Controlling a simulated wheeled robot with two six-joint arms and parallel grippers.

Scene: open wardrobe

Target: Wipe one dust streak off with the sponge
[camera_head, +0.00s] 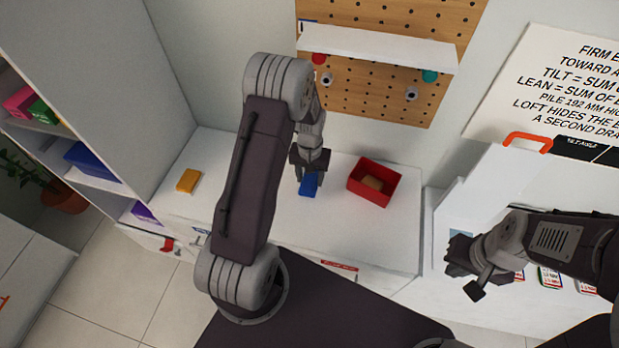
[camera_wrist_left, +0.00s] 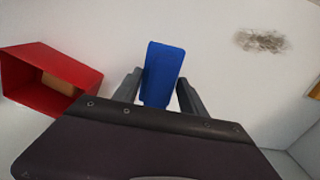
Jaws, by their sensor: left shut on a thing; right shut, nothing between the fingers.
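A blue block, which I take to be the sponge (camera_head: 309,184), is between the fingers of my left gripper (camera_head: 310,178), low over the white worktop (camera_head: 345,225). It also shows upright in the left wrist view (camera_wrist_left: 163,70). I cannot tell whether it touches the surface. A grey-brown dust streak (camera_wrist_left: 262,41) lies on the white surface to the upper right of the sponge in the wrist view, apart from it. I do not see the streak in the head view, where my left arm covers part of the worktop. My right gripper (camera_head: 464,270) is shut and empty at the right.
A red open box (camera_head: 360,192) with a tan block inside stands right of the sponge. A yellow block (camera_head: 188,181) lies on the worktop's left. A white shelf (camera_head: 375,46) on a pegboard is above the back. Worktop between sponge and box is clear.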

